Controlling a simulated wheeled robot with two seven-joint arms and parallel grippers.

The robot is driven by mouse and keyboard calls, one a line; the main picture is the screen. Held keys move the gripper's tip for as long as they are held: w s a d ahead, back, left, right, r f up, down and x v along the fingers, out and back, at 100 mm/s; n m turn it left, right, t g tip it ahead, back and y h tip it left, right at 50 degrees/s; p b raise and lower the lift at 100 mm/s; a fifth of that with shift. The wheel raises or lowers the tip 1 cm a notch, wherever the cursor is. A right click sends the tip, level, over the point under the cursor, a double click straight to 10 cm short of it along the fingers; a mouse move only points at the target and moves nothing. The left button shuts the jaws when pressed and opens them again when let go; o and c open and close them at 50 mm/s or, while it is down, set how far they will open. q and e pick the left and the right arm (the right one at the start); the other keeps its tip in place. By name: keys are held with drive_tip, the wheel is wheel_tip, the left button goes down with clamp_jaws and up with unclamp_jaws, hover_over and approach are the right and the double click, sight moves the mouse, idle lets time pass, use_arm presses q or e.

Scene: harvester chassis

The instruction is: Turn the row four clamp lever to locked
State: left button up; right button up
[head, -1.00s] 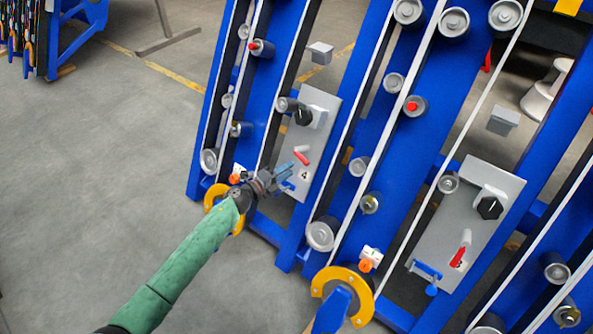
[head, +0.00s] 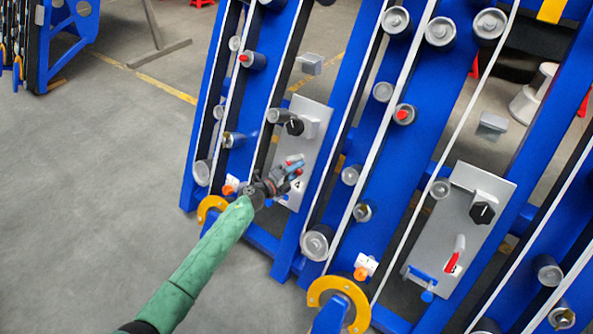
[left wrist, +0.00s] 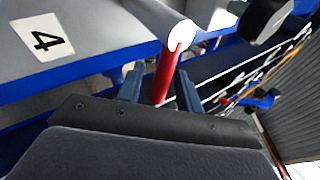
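The row four clamp lever has a red handle on a light grey pivot. In the left wrist view the red lever (left wrist: 164,76) stands between my left gripper's fingers (left wrist: 158,84), with a gap visible beside it; I cannot tell whether either finger touches it. The gripper is open. A white label marked 4 (left wrist: 42,40) lies to the left on the grey panel. In the head view my left gripper (head: 293,168) is at the lower part of the grey panel (head: 314,124) and mostly hides the lever. My right gripper is not in view.
A black knob (head: 295,127) sits above the lever on the same panel. A similar panel (head: 462,225) with another red lever (head: 453,262) stands to the right. Blue frame rails, rollers and yellow hooks (head: 340,292) surround the panels. Open grey floor (head: 110,190) lies at left.

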use_arm(q)
clamp_jaws()
